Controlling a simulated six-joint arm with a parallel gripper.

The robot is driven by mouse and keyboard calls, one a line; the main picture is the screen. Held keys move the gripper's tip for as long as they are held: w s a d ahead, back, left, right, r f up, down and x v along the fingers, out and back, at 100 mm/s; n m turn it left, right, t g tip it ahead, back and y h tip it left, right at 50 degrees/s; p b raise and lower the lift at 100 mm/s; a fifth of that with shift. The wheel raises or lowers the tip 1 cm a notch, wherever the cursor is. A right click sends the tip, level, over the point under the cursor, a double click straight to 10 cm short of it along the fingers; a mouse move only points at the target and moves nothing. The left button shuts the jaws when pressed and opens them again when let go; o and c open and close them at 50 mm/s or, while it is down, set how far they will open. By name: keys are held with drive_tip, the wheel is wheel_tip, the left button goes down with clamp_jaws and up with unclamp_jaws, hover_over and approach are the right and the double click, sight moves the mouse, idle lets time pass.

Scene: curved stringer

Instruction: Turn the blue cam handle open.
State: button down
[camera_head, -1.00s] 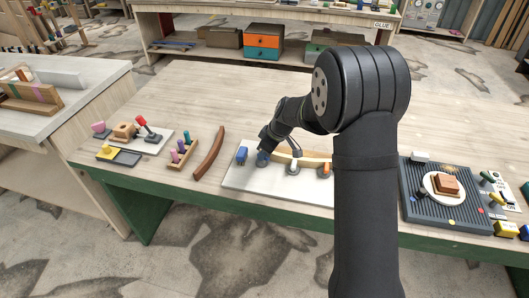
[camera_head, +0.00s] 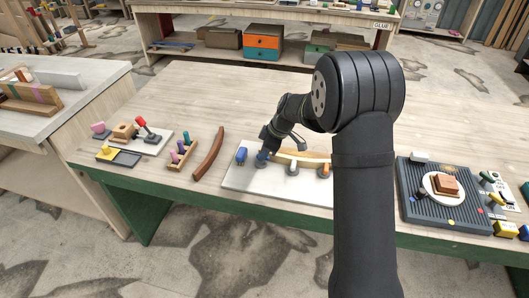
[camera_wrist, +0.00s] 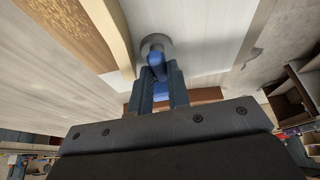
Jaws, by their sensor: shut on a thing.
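The blue cam handle (camera_wrist: 157,68) shows in the wrist view between my two fingers, on a round grey base (camera_wrist: 155,42). My gripper (camera_wrist: 159,85) is shut on it. In the head view my gripper (camera_head: 263,158) is at the left part of the white board (camera_head: 240,182), and it mostly hides the blue handle. A white cam handle (camera_head: 292,168) and an orange cam handle (camera_head: 323,171) stand to its right along a curved pale wood strip (camera_head: 305,157). My arm covers the board's right part.
A curved brown wood piece (camera_head: 208,154) lies farther left. A grey ribbed tray (camera_head: 440,205) with a plate is at the right. The table behind is clear.

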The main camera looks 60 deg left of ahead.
drive_tip(key=c, duration=1.4)
unclamp_jaws()
drive_tip(key=shift+o, duration=0.2)
